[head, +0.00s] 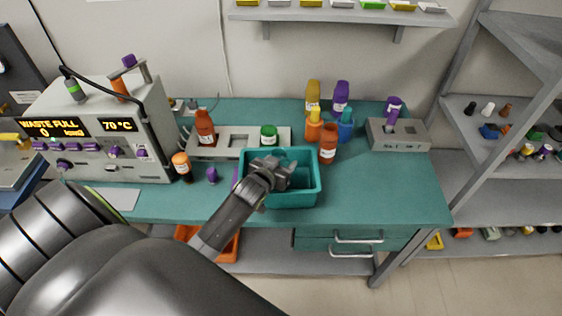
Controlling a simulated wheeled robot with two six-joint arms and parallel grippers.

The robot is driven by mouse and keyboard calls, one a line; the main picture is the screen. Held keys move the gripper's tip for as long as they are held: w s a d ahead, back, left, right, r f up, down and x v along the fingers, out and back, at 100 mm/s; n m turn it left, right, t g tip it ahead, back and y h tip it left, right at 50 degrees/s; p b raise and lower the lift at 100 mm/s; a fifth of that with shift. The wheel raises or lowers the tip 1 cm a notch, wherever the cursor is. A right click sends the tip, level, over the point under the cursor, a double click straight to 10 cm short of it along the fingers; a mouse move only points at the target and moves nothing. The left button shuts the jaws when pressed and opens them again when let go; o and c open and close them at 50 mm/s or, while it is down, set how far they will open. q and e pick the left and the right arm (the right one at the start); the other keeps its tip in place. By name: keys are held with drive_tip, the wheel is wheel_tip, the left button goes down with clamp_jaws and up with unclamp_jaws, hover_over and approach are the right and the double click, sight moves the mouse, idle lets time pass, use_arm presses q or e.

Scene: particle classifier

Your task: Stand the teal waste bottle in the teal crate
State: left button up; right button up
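The teal crate (311,190) stands on the teal bench near its front edge, with its inside partly hidden by my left gripper. My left gripper (279,172) is over the crate, its fingers pointing away from me; I cannot tell whether they are open or shut or hold anything. I cannot pick out a teal waste bottle for certain. A green-capped container (269,133) sits in the grey rack just behind the crate. My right gripper is not in view.
The analyser (100,135) at left reads "WASTE FULL". Orange bottles (205,130) (328,145), a blue bottle (346,128) and purple and yellow bottles stand behind the crate. A grey block (398,135) is at right. The bench's right front (390,190) is clear.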

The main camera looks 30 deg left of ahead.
use_arm(q)
drive_tip(key=shift+f, duration=0.1)
drive_tip(key=o, duration=1.2)
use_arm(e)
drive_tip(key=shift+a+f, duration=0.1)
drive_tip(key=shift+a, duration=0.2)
use_arm(q)
drive_tip(key=shift+s+r, duration=0.1)
drive_tip(key=shift+r, duration=0.1)
drive_tip(key=b+v, duration=0.1)
drive_tip(key=v, duration=1)
drive_tip(key=shift+s, duration=0.35)
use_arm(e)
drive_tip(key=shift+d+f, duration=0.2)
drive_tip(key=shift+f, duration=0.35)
use_arm(q)
drive_tip(key=shift+d+r, duration=0.1)
drive_tip(key=shift+r, duration=0.05)
